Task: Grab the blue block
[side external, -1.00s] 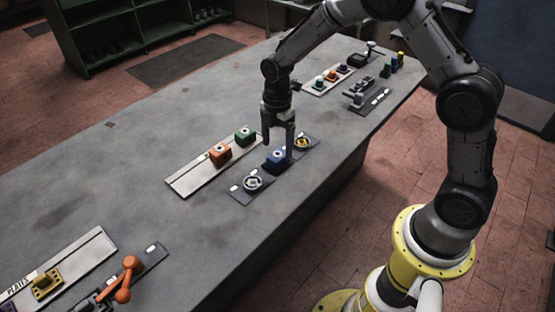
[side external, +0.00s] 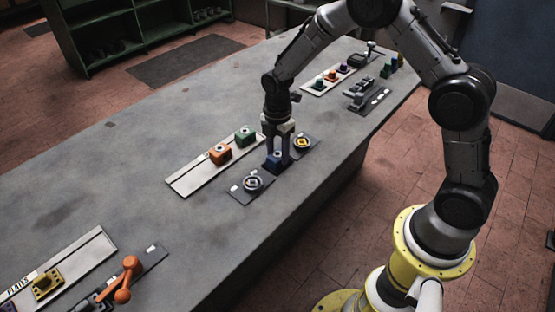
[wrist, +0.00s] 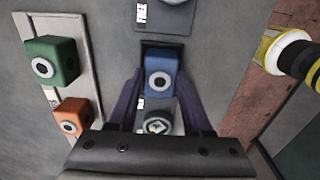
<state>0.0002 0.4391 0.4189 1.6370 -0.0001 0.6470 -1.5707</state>
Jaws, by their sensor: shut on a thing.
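The blue block (wrist: 160,73) shows in the wrist view with a white ring and dark centre on its face. It also shows in the side external view (side external: 275,160), partly hidden behind a finger. It stands in a dark seat on the dark plate. My gripper (side external: 278,158) points down over it in the side external view. The fingers (wrist: 160,88) are on either side of the block in the wrist view and are shut on it.
An orange block (side external: 220,155) and a green block (side external: 244,136) stand on the pale strip (side external: 184,184) to the left. A round silver fitting (side external: 253,183) and a yellow fitting (side external: 302,142) flank the blue block. Open table lies further left.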

